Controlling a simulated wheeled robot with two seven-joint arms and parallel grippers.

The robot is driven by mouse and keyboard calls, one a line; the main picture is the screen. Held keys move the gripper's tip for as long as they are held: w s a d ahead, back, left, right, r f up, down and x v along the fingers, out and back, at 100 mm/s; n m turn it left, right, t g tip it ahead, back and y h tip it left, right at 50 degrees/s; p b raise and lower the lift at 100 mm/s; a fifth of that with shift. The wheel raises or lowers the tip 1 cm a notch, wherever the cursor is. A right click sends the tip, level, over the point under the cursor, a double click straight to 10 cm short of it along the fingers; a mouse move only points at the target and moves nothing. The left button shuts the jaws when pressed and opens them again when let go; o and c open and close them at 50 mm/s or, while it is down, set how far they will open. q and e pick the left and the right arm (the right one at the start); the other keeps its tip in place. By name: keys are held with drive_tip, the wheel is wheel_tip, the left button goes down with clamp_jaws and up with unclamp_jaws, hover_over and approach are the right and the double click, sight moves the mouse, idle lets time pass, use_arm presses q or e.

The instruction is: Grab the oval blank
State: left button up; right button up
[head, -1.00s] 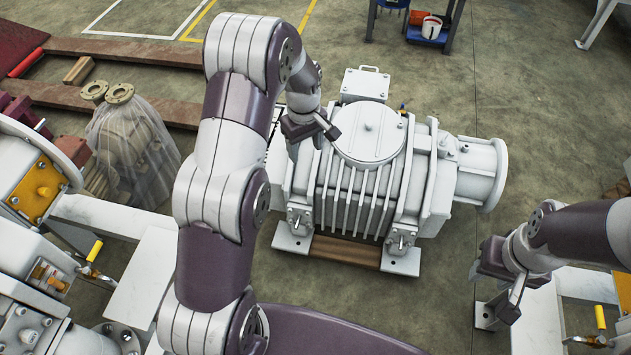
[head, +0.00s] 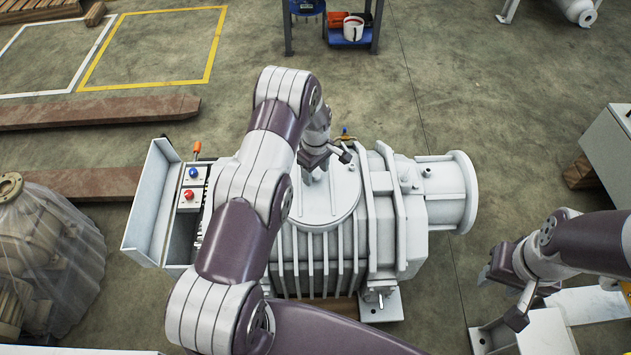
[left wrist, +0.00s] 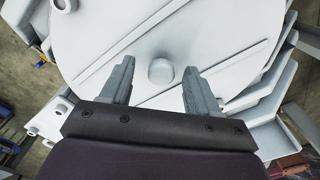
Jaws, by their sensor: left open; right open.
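The oval blank (head: 325,207) is a flat white rounded cover on top of the ribbed white pump (head: 385,210). In the left wrist view the blank (left wrist: 120,60) fills most of the upper middle, with raised ribs and a small round knob (left wrist: 161,71) at its centre. My left gripper (head: 326,166) is over the blank, open and empty. In the left wrist view its two fingers (left wrist: 159,80) stand on either side of the knob, apart from it; the height gap cannot be told. My right gripper (head: 502,297) is open and empty at the lower right, away from the pump.
A white control box (head: 150,205) with blue and red buttons stands left of the pump. A plastic-wrapped machine (head: 45,255) is at the far left. A white cabinet (head: 608,150) is at the right edge. Floor behind the pump is mostly clear.

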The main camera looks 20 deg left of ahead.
use_arm(q)
drive_tip(key=shift+r, duration=0.1)
clamp_jaws()
idle(1.2)
